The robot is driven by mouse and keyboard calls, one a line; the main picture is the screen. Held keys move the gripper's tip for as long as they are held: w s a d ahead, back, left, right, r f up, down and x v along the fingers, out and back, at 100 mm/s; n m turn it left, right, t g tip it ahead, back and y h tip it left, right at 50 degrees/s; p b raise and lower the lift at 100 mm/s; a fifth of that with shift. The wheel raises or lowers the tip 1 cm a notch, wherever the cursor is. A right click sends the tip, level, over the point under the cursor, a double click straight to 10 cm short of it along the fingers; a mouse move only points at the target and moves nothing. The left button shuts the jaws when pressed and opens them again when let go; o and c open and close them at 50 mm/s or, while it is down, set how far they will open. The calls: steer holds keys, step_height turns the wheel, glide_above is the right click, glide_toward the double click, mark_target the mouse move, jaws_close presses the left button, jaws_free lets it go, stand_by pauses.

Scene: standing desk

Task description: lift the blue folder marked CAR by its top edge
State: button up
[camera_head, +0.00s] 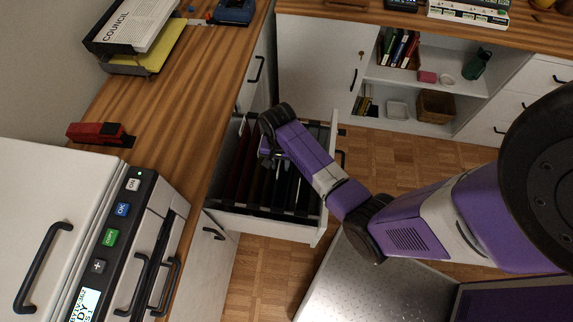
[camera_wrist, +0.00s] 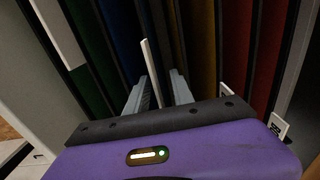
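An open file drawer (camera_head: 270,223) holds hanging folders in a row. In the wrist view a blue folder (camera_wrist: 122,38) hangs just left of centre, between a green folder (camera_wrist: 88,50) and darker ones. I cannot read the CAR marking on any folder. My gripper (camera_wrist: 157,88) is in the drawer, pointing down among the folders. Its two fingers are apart, one on each side of an upright white tab (camera_wrist: 149,70), with gaps visible. I cannot tell which folder the tab belongs to. In the head view my arm mostly hides the gripper (camera_head: 266,150).
Yellow-brown (camera_wrist: 199,45) and red folders (camera_wrist: 236,45) hang to the right in the wrist view. The wooden desktop (camera_head: 185,95) runs along the drawer's left, with a printer (camera_head: 60,190) and red stapler (camera_head: 98,134) on it. A shelf unit (camera_head: 425,83) stands behind.

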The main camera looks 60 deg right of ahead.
jaws_close()
stand_by(1.4)
